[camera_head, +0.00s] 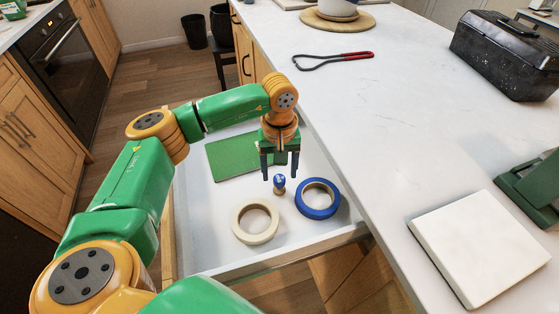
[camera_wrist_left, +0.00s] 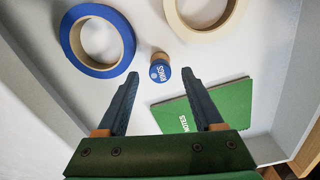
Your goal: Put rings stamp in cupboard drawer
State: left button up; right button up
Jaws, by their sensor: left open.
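The rings stamp (camera_head: 279,181) is small, with a wooden body and a blue lettered top. It appears to stand in the open white cupboard drawer (camera_head: 200,245), between the two tape rolls and the green book. My left gripper (camera_head: 280,174) is open and points down over the drawer, its fingertips close to the stamp. In the left wrist view the stamp (camera_wrist_left: 160,70) shows beyond and between the open fingertips (camera_wrist_left: 160,73), with nothing held. I cannot tell the exact height gap. My right gripper is not in view.
Inside the drawer are a blue tape roll (camera_head: 317,198), a cream tape roll (camera_head: 255,221) and a green notes book (camera_head: 232,156). On the white counter are a white slab (camera_head: 478,245), a red-handled tool (camera_head: 335,59), a black toolbox (camera_head: 508,55) and a dark green object (camera_head: 530,192).

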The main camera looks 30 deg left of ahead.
aim_at(280, 180)
pick_arm(q)
notch_tip(280, 180, up, 8)
jog(key=shift+r+b, duration=0.15)
jog(key=shift+b, duration=0.15)
